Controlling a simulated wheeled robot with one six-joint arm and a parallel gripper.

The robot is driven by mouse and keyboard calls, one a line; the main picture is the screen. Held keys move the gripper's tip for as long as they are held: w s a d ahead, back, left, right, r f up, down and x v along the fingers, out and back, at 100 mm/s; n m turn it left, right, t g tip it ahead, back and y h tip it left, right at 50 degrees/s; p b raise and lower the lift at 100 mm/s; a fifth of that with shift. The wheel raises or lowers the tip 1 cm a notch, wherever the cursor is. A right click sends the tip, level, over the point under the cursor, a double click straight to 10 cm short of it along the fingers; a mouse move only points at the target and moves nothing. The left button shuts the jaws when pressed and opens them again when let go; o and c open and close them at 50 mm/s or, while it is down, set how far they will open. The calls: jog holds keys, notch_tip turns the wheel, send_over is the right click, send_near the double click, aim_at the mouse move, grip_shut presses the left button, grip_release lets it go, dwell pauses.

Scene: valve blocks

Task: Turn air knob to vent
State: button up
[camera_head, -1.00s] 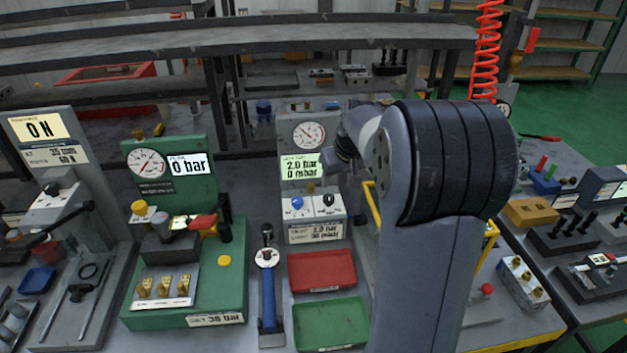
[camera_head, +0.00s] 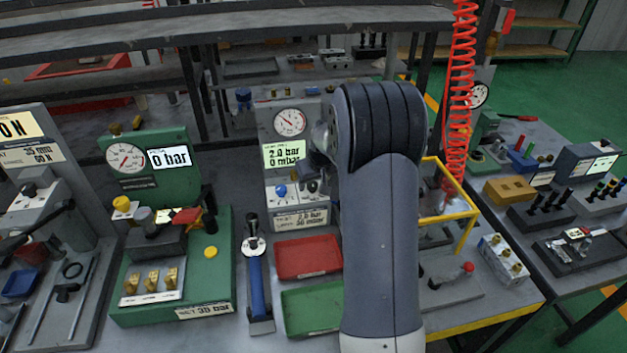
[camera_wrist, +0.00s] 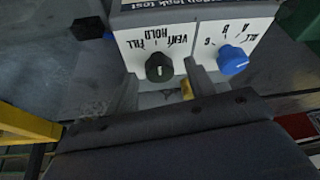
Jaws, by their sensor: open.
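The air knob (camera_wrist: 160,67) is a dark round knob on a white panel in the wrist view, where the picture is upside down. FILL, HOLD and VENT are printed around it; its exact setting is hard to read. A blue knob (camera_wrist: 232,60) with A, B, C and ALL marks is to its right. In the head view my arm partly covers the panel (camera_head: 300,218).
Above the panel are a round gauge (camera_head: 289,122) and a green display (camera_head: 284,154) reading 2.0 bar, 0 mbar. A red tray (camera_head: 307,257) and a green tray (camera_head: 312,308) lie in front. A yellow frame (camera_head: 468,215) stands right of my arm.

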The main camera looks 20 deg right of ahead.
jog(key=shift+c, duration=0.5)
jog(key=c, duration=0.9)
jog(key=shift+m, duration=0.3)
jog(key=m+h, duration=0.1)
jog(key=m, duration=0.1)
jog(key=m+b, duration=0.1)
jog(key=m, duration=0.1)
jog(key=shift+w+a+f+h, duration=0.1)
jog(key=shift+a+h, duration=0.1)
jog(key=shift+h, duration=0.2)
jog(key=shift+a+m+g+h+b, duration=0.1)
jog(key=shift+m+g+h+b, duration=0.5)
jog(key=shift+m+b, duration=1.2)
jog(key=shift+m, duration=0.5)
jog(key=o, duration=1)
